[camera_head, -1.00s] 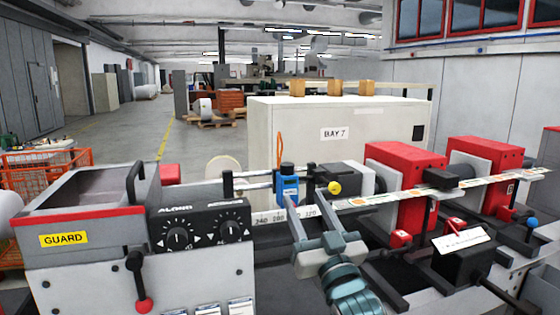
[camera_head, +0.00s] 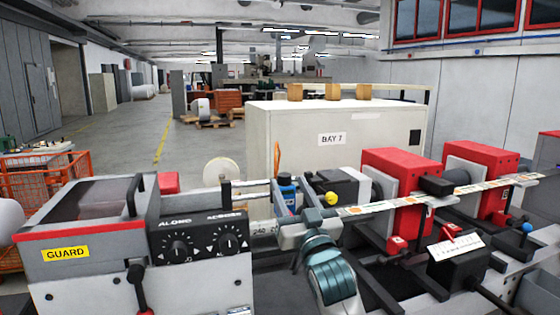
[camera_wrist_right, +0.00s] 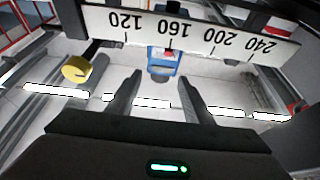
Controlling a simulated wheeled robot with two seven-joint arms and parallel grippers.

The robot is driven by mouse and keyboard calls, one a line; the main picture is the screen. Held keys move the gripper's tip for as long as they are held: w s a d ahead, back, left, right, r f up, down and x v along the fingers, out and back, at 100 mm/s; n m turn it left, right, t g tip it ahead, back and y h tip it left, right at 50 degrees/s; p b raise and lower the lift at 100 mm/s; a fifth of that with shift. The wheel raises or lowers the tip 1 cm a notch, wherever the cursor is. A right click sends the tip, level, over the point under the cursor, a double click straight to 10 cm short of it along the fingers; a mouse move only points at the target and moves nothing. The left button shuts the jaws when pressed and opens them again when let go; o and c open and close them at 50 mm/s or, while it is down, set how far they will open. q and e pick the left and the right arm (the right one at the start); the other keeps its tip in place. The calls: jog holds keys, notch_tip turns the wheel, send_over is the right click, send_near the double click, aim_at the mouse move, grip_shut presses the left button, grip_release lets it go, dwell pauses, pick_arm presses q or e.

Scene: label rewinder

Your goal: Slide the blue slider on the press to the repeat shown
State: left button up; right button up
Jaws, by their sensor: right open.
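The blue slider (camera_head: 287,189) sits on the rail of the press, partly covered by my right gripper in the head view. In the right wrist view the slider (camera_wrist_right: 163,66) stands by the 160 mark of the white scale (camera_wrist_right: 215,38), which appears upside down with 120 to 240. My right gripper (camera_head: 305,212) is open; its fingers point at the slider. In the right wrist view the slider lies beyond and between the fingertips (camera_wrist_right: 160,82), with no grip on it. In the head view the scale is mostly hidden. My left gripper is not in view.
A yellow knob (camera_head: 331,199) sits right of the slider, near the fingers. A printed label web (camera_head: 380,208) runs right past red units (camera_head: 402,160). A white card (camera_head: 456,247) has unreadable text. A dial panel (camera_head: 200,240) and guard box (camera_head: 85,235) stand left.

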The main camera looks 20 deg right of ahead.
jog(key=p+x, duration=0.2)
jog(key=x, duration=0.6)
jog(key=shift+w+r+p, duration=0.1)
jog(key=shift+w+p, duration=0.2)
jog(key=shift+p, duration=0.1)
